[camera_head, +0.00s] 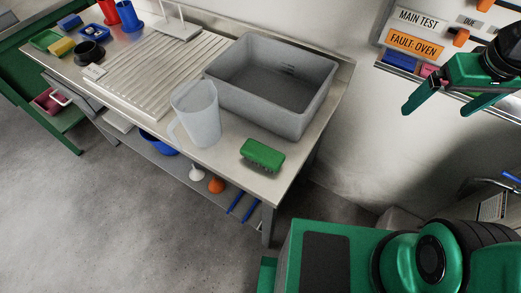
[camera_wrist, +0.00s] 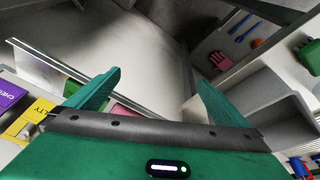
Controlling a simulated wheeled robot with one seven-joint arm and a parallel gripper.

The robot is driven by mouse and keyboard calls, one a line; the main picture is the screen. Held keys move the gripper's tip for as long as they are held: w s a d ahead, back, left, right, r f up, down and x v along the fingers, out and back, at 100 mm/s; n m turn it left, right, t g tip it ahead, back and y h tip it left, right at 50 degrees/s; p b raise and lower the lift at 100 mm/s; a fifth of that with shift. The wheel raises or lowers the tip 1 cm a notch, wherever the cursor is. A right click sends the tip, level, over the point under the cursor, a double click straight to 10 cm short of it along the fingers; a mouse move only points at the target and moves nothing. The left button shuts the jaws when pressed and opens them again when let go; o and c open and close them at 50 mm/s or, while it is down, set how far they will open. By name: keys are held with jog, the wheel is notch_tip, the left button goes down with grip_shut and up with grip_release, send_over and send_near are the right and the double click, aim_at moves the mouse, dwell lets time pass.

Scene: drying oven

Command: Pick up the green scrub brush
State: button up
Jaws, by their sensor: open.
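The green scrub brush (camera_head: 262,155) lies bristles down on the steel table, near its front right corner, in front of the grey basin. In the wrist view a green block (camera_wrist: 310,57) at the right edge looks like the same brush, partly cut off. My gripper (camera_head: 462,98) is up at the right in the head view, in front of the wall board and well apart from the brush. In the wrist view its two green fingers (camera_wrist: 158,78) are spread with nothing between them.
The grey basin (camera_head: 307,112) and a clear jug (camera_head: 196,113) stand close to the brush. A ribbed drainboard (camera_head: 145,75) is further left. A wall board with labels (camera_head: 420,35) is behind my gripper. Blue tools (camera_head: 243,205) lie on the shelf below.

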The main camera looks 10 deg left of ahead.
jog(key=w+a+n+y, duration=0.1)
jog(key=w+a+n, duration=0.2)
jog(key=a+n, duration=0.6)
jog(key=n+g, duration=0.3)
jog(key=n, duration=1.9)
send_over(263, 151)
jog(key=shift+h, duration=0.4)
notch_tip(263, 151, down, 5)
jog(key=shift+d, duration=0.1)
jog(key=shift+m, duration=0.3)
notch_tip(263, 151, down, 10)
jog(key=shift+r, duration=0.1)
jog(key=shift+c, duration=0.6)
jog(key=c, duration=0.9)
